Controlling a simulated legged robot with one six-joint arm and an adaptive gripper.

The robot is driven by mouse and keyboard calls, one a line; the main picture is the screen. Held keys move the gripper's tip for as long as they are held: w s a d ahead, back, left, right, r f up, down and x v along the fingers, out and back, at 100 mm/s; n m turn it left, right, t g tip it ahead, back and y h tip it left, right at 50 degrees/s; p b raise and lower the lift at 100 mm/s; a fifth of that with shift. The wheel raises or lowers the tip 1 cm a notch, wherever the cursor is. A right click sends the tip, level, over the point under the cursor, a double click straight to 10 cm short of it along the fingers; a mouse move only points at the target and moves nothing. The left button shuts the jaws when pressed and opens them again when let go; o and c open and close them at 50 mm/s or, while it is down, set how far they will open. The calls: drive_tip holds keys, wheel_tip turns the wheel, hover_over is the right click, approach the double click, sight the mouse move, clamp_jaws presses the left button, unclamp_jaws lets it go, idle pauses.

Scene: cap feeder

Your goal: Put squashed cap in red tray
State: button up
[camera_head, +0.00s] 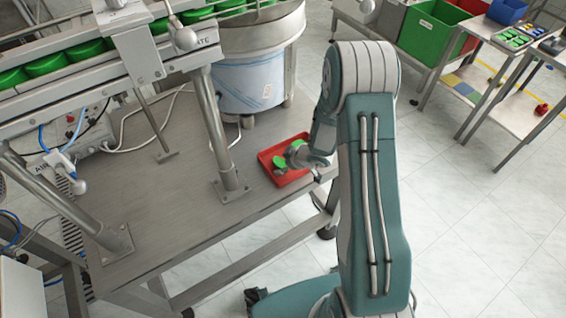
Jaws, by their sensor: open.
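The red tray (295,177) lies on the metal table, near its right edge. My gripper (287,159) is over the tray, with its fingers apart and reaching left. A green cap (279,160) shows at the fingertips, inside the tray's outline. A second green patch (297,143) shows just behind the gripper and is partly hidden by it. I cannot tell whether the cap touches the fingers or the tray floor. At this size I cannot tell whether the green cap is squashed.
The feeder's rail (60,62) carries several green caps above the table (165,205). A metal post (207,125) stands left of the tray, and the feeder bowl (250,75) stands behind it. A green bin (432,28) and side tables are far right.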

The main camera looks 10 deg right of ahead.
drive_tip(key=s+d+r+m+t+h, duration=0.1)
drive_tip(key=s+d+r+m+h, duration=0.15)
drive_tip(key=r, duration=0.65)
drive_tip(key=s+d+r+m+t+h, duration=0.1)
drive_tip(key=s+d+r+h, duration=0.2)
drive_tip(key=r, duration=0.7)
drive_tip(key=s+d+r+m+h, duration=0.2)
drive_tip(key=d+r, duration=0.2)
drive_tip(key=r, duration=0.5)
drive_tip(key=s+a+r+m+g, duration=0.1)
drive_tip(key=s+a+r, duration=0.1)
drive_tip(key=s, duration=0.4)
drive_tip(key=s+a+r+m+y, duration=0.1)
drive_tip(key=s+a+r+m, duration=0.1)
drive_tip(key=s, duration=0.5)
drive_tip(key=s+a+r+m+g+y, duration=0.1)
drive_tip(key=s+a+r, duration=0.2)
drive_tip(key=s+a, duration=0.2)
drive_tip(key=shift+s+r+g, duration=0.3)
drive_tip(key=shift+s+r, duration=0.1)
drive_tip(key=shift+s, duration=0.7)
